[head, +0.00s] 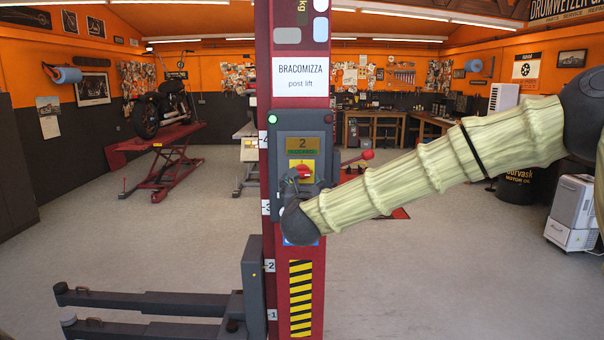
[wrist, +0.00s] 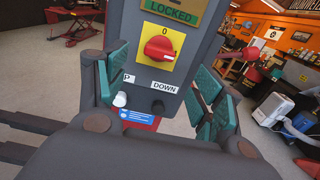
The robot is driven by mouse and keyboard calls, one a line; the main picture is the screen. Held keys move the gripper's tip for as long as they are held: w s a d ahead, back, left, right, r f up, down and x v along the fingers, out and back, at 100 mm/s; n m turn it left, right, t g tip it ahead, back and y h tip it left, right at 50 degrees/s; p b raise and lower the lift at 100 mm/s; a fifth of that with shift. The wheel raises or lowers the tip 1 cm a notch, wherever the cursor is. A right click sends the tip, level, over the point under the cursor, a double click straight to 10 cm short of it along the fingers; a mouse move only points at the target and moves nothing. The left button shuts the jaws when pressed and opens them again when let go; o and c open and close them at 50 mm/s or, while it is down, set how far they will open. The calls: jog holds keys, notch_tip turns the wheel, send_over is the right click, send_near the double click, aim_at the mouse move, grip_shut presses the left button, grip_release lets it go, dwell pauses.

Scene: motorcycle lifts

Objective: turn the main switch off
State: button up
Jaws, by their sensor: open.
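The main switch is a red rotary knob (head: 302,171) on a yellow plate on the grey control box (head: 304,134) of the post lift. In the wrist view the knob (wrist: 159,48) sits below a "0" mark, its grip lying roughly sideways; the exact setting is unclear. My gripper (wrist: 165,88) is open and empty, its green-padded fingers on either side of the box, with the knob between and beyond them. In the head view my gripper (head: 305,184) is just below the knob and partly covers the box's lower part. I cannot tell whether a finger touches the box.
A "LOCKED" display (wrist: 172,11) is above the knob. A white button (wrist: 120,99) and a dark "DOWN" button (wrist: 157,107) are below it. The red post (head: 301,238) has lift arms (head: 150,303) at lower left. Open floor lies on both sides.

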aim_at(302, 175)
jog(key=w+p, duration=0.4)
jog(key=w, duration=0.5)
jog(key=shift+f, duration=0.1)
jog(key=c, duration=1)
